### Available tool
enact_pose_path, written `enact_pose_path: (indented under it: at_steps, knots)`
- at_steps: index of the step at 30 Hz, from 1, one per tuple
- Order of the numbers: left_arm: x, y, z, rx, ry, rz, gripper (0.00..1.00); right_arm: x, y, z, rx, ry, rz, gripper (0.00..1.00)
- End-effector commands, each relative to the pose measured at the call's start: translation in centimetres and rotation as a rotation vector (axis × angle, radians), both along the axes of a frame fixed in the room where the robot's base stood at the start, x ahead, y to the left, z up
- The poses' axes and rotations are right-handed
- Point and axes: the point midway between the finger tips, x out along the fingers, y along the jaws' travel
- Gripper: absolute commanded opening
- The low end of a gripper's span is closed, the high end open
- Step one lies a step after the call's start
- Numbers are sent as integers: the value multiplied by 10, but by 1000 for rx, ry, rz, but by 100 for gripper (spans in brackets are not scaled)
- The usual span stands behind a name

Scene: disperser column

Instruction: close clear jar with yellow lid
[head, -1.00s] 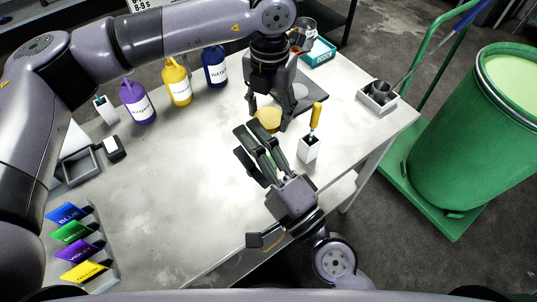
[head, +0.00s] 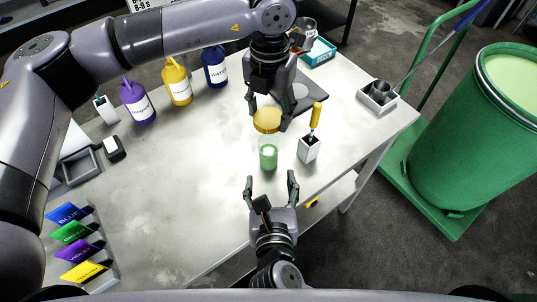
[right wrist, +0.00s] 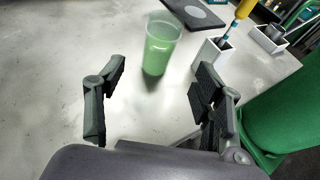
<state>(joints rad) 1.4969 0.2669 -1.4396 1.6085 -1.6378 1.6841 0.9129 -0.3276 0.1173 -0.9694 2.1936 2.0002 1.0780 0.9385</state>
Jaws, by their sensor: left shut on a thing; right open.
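The clear jar (head: 268,155) stands upright on the table with green contents. It also shows in the right wrist view (right wrist: 158,52), beyond and between the fingers. The yellow lid (head: 267,120) is gripped by my left gripper (head: 267,113), which points down and holds it above and slightly behind the jar. A gap between lid and jar is hard to judge from the head view. My right gripper (head: 271,182) is open and empty, in front of the jar at the near table edge. Its two fingers also show in the right wrist view (right wrist: 158,105).
A white holder (head: 308,150) with a yellow-handled tool stands right of the jar. A dark plate (head: 312,92) lies behind. Purple (head: 138,103), yellow (head: 177,84) and blue (head: 214,68) bottles stand at the back left. The table's left middle is clear.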

Motion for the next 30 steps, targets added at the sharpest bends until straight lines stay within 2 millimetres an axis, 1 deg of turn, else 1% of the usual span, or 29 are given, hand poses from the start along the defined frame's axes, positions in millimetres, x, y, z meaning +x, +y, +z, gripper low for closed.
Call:
enact_pose_path:
  at_steps: [5,8,11,21,25,30]
  knots:
    - [0,0,0,0,0,0,39,2,0,0,-2,-3,1,62]
    - [0,0,0,0,0,0,39,8,0,-2,-3,-6,0,62]
    - [0,0,0,0,0,0,39,21,0,-6,-4,-7,-1,62]
    - [0,0,0,0,0,0,39,81,3,-27,-5,-7,0,62]
    - [0,0,0,0,0,0,39,98,4,-34,-4,-6,2,62]
    - [0,0,0,0,0,0,39,111,4,-39,-3,-5,1,62]
